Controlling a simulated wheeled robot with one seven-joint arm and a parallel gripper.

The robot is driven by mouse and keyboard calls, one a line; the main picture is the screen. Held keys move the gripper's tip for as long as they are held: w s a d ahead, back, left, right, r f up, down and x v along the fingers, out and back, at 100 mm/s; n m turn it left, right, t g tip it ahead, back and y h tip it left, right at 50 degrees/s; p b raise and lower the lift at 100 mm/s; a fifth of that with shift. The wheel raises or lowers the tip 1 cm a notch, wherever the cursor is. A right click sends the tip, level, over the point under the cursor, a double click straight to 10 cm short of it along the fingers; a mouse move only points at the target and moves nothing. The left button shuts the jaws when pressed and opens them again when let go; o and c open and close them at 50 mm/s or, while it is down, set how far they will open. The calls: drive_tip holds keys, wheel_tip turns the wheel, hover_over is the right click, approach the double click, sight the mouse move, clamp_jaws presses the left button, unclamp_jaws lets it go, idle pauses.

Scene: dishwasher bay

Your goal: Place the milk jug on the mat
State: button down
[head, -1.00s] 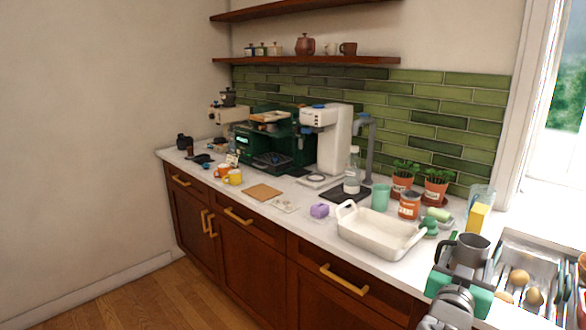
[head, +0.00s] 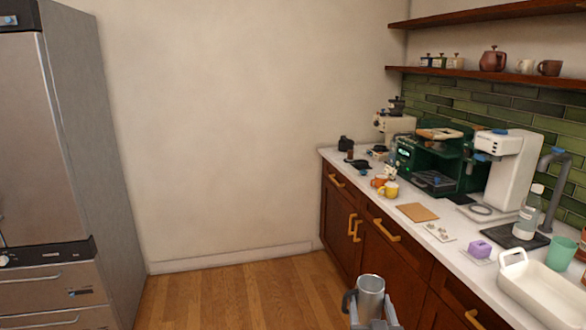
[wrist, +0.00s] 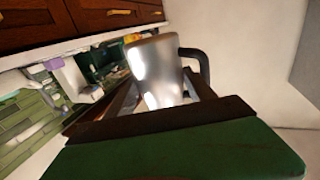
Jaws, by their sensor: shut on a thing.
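The milk jug (head: 370,286) is a steel pitcher with a dark handle on its left side in the head view. My gripper (head: 372,318) is shut on it at the bottom edge of that view, in front of the cabinets. In the wrist view the jug (wrist: 156,66) stands between my fingers (wrist: 160,104), with its dark handle on the right. A flat tan mat (head: 417,212) lies bare on the counter, well beyond the jug. A black mat (head: 497,236) lies farther right under a bottle. I cannot tell which mat is meant.
A steel fridge (head: 45,170) stands left. The wooden floor (head: 235,290) between is clear.

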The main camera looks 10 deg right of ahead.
drive_tip(key=a+n+y, duration=0.2)
drive_tip(key=a+y, duration=0.1)
drive_tip(key=a, duration=0.6)
wheel_tip(320, 180, down, 4)
drive_tip(key=s, duration=0.1)
wheel_tip(320, 180, up, 7)
drive_tip(key=s, duration=0.2)
drive_tip(key=shift+s+d, duration=0.15)
drive_tip(key=shift+s, duration=0.05)
